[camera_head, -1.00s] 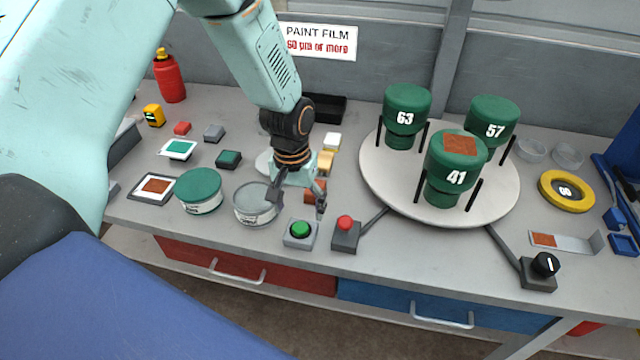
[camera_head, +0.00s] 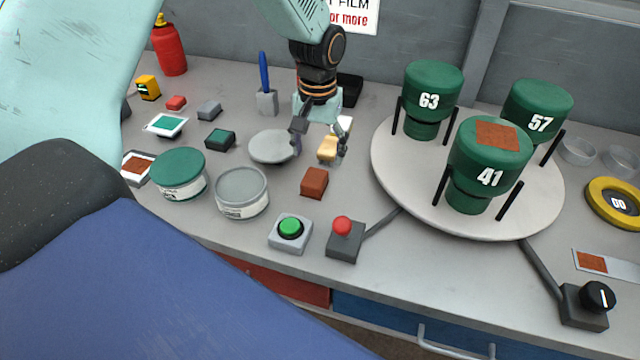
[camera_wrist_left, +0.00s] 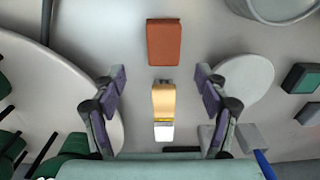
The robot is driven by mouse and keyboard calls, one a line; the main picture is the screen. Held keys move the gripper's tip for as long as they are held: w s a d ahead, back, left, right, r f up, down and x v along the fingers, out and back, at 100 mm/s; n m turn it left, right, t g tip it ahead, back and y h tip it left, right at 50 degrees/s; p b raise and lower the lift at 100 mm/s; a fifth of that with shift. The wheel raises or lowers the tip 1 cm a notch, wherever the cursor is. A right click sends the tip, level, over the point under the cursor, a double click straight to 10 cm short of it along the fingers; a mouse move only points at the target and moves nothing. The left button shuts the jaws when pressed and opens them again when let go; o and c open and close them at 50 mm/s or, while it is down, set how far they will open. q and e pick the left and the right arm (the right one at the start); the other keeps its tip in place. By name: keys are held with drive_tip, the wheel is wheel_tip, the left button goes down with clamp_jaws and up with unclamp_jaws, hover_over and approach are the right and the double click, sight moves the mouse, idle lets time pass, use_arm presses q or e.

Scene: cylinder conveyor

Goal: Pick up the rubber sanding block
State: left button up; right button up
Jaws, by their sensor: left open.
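A plain brick-red block (camera_head: 314,182) lies flat on the bench, and it also shows in the left wrist view (camera_wrist_left: 164,42). It looks most like the rubber sanding block, but no label shows. My left gripper (camera_head: 320,140) is open and empty, behind the block in the head view. In the left wrist view its fingers (camera_wrist_left: 160,80) stand apart on both sides of a tan-yellow piece (camera_wrist_left: 163,100) with a white end, with the red block beyond the fingertips. Whether the fingers touch anything is not clear. My right gripper is not in view.
Left of the block stand a grey tin (camera_head: 241,192), a green tin (camera_head: 178,173) and a pale round disc (camera_head: 271,147). A green button (camera_head: 290,230) and red-knobbed box (camera_head: 344,238) stand in front. A turntable (camera_head: 400,190) with green numbered cylinders is at right.

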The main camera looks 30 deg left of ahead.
sight(314, 177)
use_arm(q)
drive_tip(key=shift+d, duration=0.35)
drive_tip(key=shift+s+d+f, duration=0.1)
drive_tip(key=shift+f, duration=0.25)
drive_tip(key=f, duration=0.1)
drive_tip(key=a+f, duration=0.1)
drive_tip(key=f, duration=0.1)
drive_tip(key=shift+s+a, duration=0.3)
drive_tip(key=f, duration=0.3)
drive_tip(key=shift+s+d+f, duration=0.15)
drive_tip(key=shift+d, duration=0.15)
drive_tip(key=shift+d+f, duration=0.15)
drive_tip(key=shift+f, duration=0.05)
drive_tip(key=shift+a+f, duration=0.15)
drive_tip(key=shift+a, duration=0.25)
drive_tip(key=shift+c, duration=0.8)
drive_tip(key=shift+d, duration=0.3)
drive_tip(key=c, duration=0.4)
drive_tip(key=shift+a, duration=0.2)
drive_tip(key=c, duration=0.8)
